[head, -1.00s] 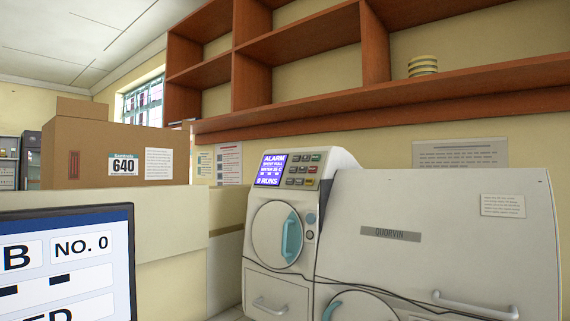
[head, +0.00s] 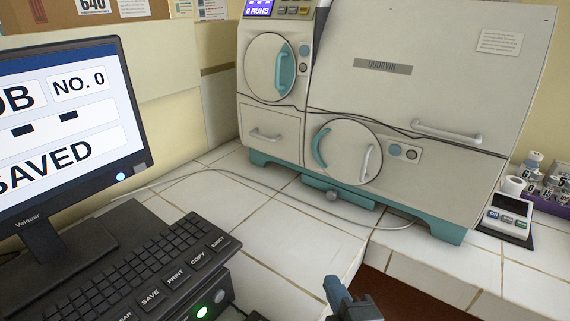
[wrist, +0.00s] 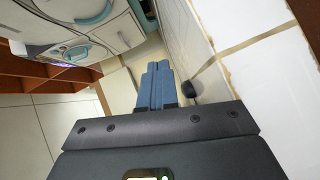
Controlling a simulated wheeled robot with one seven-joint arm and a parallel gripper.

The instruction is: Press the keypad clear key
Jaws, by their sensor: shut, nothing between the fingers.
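The machine's keypad (head: 292,10) shows at the top edge of the head view, to the right of a small purple display (head: 258,7) reading 0 RUNS; the upper part is cut off. The clear key cannot be made out on it. A black keyboard (head: 135,262) at lower left has large keys marked SAVE, PRINT, COPY and EJECT, and one cut-off key ending in AR (head: 125,316). My gripper (head: 335,288) is at the bottom middle, apart from both. Its blue fingers are together and empty, also in the wrist view (wrist: 157,72).
The white incubator (head: 400,95) stands on the tiled counter (head: 270,225). A monitor (head: 65,120) reading SAVED stands at left. A grey cable (head: 255,193) crosses the tiles. A small meter (head: 507,217) and vials (head: 535,160) are at right.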

